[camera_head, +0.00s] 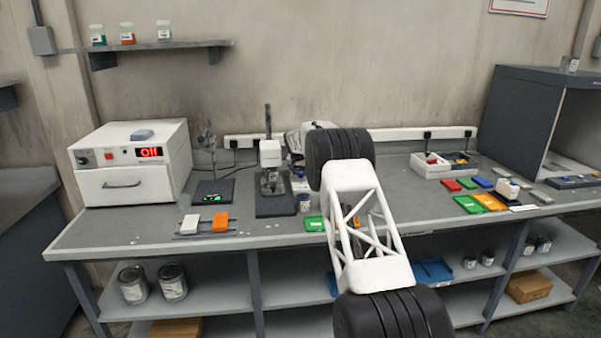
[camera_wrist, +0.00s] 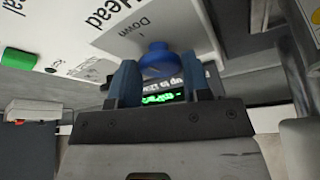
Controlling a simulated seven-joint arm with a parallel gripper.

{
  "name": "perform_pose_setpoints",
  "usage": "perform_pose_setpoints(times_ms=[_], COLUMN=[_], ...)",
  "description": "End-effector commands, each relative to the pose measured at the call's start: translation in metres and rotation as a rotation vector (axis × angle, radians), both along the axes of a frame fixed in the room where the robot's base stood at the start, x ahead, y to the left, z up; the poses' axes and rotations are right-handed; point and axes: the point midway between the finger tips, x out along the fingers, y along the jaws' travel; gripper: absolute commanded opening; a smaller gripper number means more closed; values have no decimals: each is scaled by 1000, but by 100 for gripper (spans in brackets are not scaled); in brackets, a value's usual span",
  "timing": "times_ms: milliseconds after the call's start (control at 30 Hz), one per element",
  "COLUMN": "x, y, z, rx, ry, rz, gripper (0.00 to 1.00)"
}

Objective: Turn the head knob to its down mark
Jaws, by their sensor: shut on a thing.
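The blue head knob (camera_wrist: 157,57) sits on a white panel in the wrist view, close to the printed word "Down" and below large "Head" lettering. My gripper (camera_wrist: 159,76) has its two dark blue fingers on either side of the knob and is shut on it. I cannot make out a pointer on the knob, so its exact setting is unclear. The white machine with a dark column (camera_head: 270,153) stands on the bench in the head view. There my arm hides the gripper and the knob.
A green-lit display (camera_wrist: 162,98) shows behind the fingers. On the bench (camera_head: 420,198) stand a white oven (camera_head: 133,185), coloured blocks and a white bin (camera_head: 432,170).

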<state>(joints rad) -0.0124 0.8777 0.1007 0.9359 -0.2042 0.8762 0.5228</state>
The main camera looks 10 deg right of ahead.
Motion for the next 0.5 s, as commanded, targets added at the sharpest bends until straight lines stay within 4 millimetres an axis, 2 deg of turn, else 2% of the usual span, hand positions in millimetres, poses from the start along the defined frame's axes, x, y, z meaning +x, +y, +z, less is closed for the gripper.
perform_pose_setpoints(times_ms=[67,100,233,500], x=[0,0,0,0], y=[1,1,1,0], z=[1,1,1,1], rx=[0,0,0,0], ry=[-2,-2,-1,-1], rz=[1,1,1,1], gripper=[20,49,69,70])
